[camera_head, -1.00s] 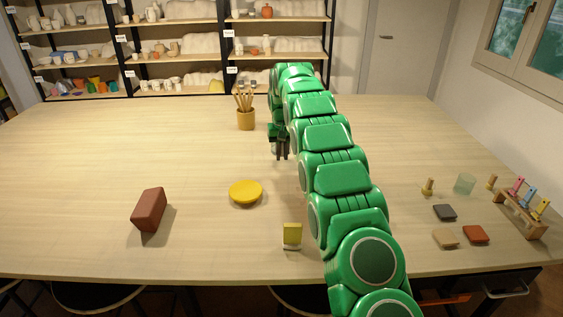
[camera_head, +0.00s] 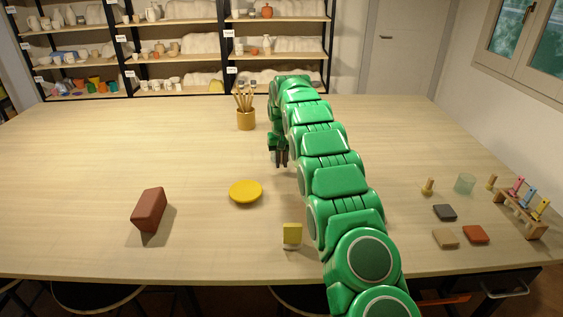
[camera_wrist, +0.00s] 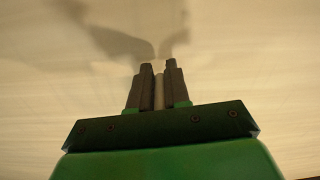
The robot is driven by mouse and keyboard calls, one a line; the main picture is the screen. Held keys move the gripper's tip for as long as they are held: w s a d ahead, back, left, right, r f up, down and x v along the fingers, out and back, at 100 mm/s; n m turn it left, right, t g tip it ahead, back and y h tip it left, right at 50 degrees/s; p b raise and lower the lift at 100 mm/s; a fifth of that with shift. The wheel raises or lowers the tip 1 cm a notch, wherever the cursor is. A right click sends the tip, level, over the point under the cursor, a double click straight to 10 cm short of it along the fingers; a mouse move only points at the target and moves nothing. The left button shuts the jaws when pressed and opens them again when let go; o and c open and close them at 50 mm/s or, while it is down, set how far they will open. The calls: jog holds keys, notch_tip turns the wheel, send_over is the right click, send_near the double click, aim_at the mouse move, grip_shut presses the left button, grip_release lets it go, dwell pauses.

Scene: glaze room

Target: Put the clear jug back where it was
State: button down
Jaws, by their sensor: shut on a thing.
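My gripper (camera_head: 281,164) is over the middle of the table, right of and nearer than the brush pot. It points down with its fingers close together. In the wrist view my gripper (camera_wrist: 159,72) has a narrow pale strip between its fingers. A faint, see-through, bluish edge beside the fingers in the head view looks like part of the clear jug (camera_head: 272,156). Most of the jug is hidden or too clear to make out. I cannot tell whether it touches the table.
A yellow dish (camera_head: 245,192), a brown block (camera_head: 149,209) and a yellow-topped block (camera_head: 292,235) stand nearer. The brush pot (camera_head: 246,119) stands behind. At right are a clear greenish cup (camera_head: 464,184), tiles (camera_head: 476,234) and a wooden rack (camera_head: 520,215). The table's left side is clear.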

jog(key=shift+f, duration=0.3)
jog(key=c, duration=1.1)
grip_release()
jog(key=shift+r, duration=0.1)
